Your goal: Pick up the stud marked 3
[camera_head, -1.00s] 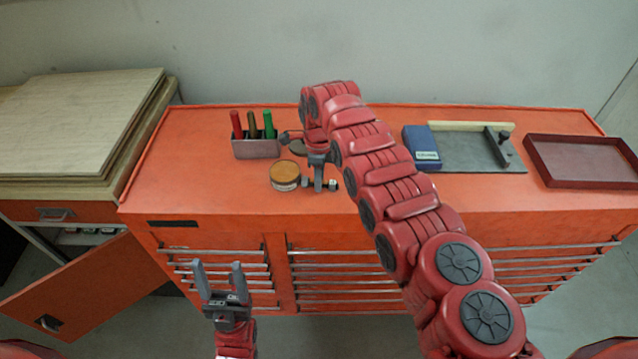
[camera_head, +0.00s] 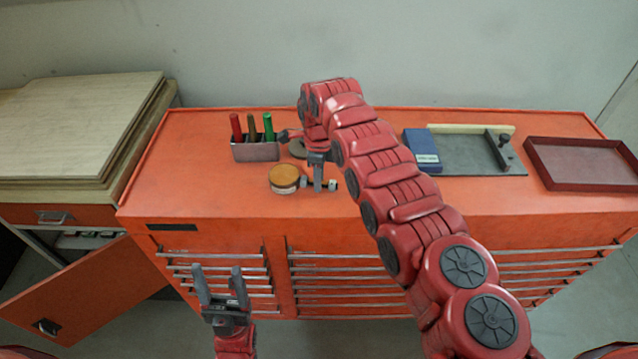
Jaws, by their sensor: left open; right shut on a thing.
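My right gripper (camera_head: 318,186) points down over the orange cabinet top and is shut on a small metal stud (camera_head: 333,185), held crosswise at the fingertips. The number on the stud is too small to read. The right arm covers the area behind and right of it. My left gripper (camera_head: 222,280) is open and empty in front of the cabinet's drawers, below the top's front edge.
A round tin with an amber top (camera_head: 284,178) is just left of the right gripper. A grey holder (camera_head: 255,152) has red, brown and green handles. A blue box (camera_head: 421,148), grey plate (camera_head: 470,155) and dark red tray (camera_head: 585,165) lie right. The cabinet top's left part (camera_head: 180,175) is clear.

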